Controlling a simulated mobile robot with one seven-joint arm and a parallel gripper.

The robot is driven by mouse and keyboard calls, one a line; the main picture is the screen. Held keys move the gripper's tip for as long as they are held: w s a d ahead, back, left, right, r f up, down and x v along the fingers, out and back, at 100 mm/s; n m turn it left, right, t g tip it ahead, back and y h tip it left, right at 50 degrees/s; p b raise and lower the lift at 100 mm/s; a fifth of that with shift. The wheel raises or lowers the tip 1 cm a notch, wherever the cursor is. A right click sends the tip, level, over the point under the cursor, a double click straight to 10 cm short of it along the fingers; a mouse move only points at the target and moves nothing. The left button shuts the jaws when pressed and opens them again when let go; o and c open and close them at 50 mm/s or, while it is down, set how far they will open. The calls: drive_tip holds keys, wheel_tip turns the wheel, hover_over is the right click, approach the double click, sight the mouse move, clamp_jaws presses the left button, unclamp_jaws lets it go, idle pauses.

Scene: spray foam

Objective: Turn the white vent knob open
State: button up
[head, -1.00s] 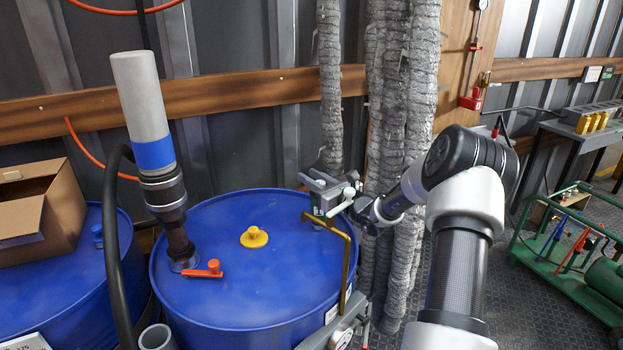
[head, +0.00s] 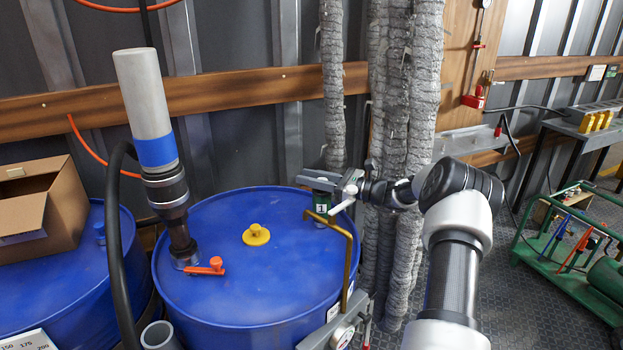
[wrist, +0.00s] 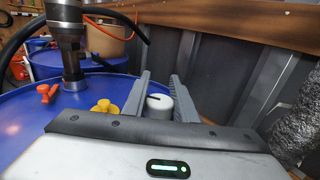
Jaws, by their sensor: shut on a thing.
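The white vent knob (wrist: 160,105) is a short white cylinder with a dark slot in its top. In the wrist view it sits between the two grey fingers of my gripper (wrist: 160,84), which is shut on it. In the head view my gripper (head: 322,182) is over the back right rim of the blue drum (head: 230,300), on top of a dark green fitting (head: 321,203) with a white label. The fingers hide the knob in the head view.
A yellow cap (head: 256,235) and a red-orange valve handle (head: 206,266) are on the drum top. A tall pump (head: 158,150) stands at its left. A brass pipe (head: 347,260) rises in front of my gripper. Grey wrapped pipes (head: 392,150) stand close behind my arm.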

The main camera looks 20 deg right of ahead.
drive_tip(key=n+g+y+b, duration=0.1)
drive_tip(key=n+g+y, duration=0.1)
drive_tip(key=n+g+b, duration=0.1)
drive_tip(key=g, duration=0.1)
drive_tip(key=shift+s+a+y+b, duration=0.35)
drive_tip(key=shift+y, duration=0.05)
drive_tip(key=shift+n+g+y, duration=0.3)
drive_tip(key=shift+r, duration=0.25)
idle(0.5)
drive_tip(key=o, duration=1)
drive_tip(key=shift+f, duration=0.1)
drive_tip(key=shift+o, duration=0.2)
wheel_tip(320, 180, up, 10)
drive_tip(key=p, duration=0.1)
